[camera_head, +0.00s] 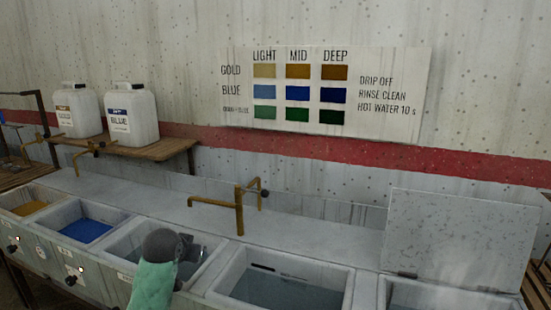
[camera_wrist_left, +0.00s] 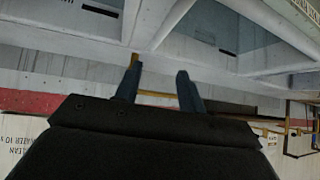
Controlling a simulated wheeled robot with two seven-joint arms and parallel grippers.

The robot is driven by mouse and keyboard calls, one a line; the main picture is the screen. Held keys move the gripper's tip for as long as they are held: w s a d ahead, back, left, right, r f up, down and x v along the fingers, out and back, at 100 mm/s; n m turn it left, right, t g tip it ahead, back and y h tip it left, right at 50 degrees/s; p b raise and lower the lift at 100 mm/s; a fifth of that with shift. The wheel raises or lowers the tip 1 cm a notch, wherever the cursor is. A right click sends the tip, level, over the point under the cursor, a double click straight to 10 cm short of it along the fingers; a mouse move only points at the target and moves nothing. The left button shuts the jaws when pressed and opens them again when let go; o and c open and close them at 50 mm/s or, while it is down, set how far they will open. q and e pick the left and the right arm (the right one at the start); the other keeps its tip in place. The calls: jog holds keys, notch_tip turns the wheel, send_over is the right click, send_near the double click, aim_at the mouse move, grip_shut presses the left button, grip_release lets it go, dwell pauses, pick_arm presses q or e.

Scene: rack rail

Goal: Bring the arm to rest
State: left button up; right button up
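My left arm reaches in from the bottom of the head view, with a teal sleeve and a grey wrist. Its left gripper (camera_head: 196,253) is over the empty-looking basin right of the blue one, partly hidden by the wrist. In the left wrist view, the two dark fingers of the left gripper (camera_wrist_left: 158,82) stand apart with nothing between them. My right arm and gripper are not in view.
A row of basins holds yellow (camera_head: 30,208), blue (camera_head: 86,230) and clear liquid (camera_head: 285,292). A brass tap (camera_head: 238,212) stands behind. A raised lid (camera_head: 455,238) is at right. Two white jugs (camera_head: 131,116) sit on a shelf (camera_head: 160,150). A colour chart (camera_head: 375,65) hangs on the wall.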

pick_arm(q)
jog(key=s+d+f+g+p, duration=0.1)
jog(key=s+d+f+g, duration=0.1)
jog(key=s+f, duration=0.6)
jog(key=s+d+f+g+p, duration=0.1)
jog(key=s+d+f, duration=0.3)
jog(key=s, duration=1.8)
jog(key=s+d+f+g+p, duration=0.1)
jog(key=s+d+f+g, duration=0.2)
jog(key=s+f, duration=1)
jog(key=shift+s+d+f+g+h, duration=0.15)
jog(key=shift+s+d+g+h, duration=0.35)
jog(key=shift+s, duration=0.55)
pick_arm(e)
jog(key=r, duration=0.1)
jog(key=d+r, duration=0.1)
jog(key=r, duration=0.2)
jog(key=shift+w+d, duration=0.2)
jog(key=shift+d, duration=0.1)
pick_arm(q)
jog(key=shift+a, duration=0.15)
jog(key=shift+a, duration=0.1)
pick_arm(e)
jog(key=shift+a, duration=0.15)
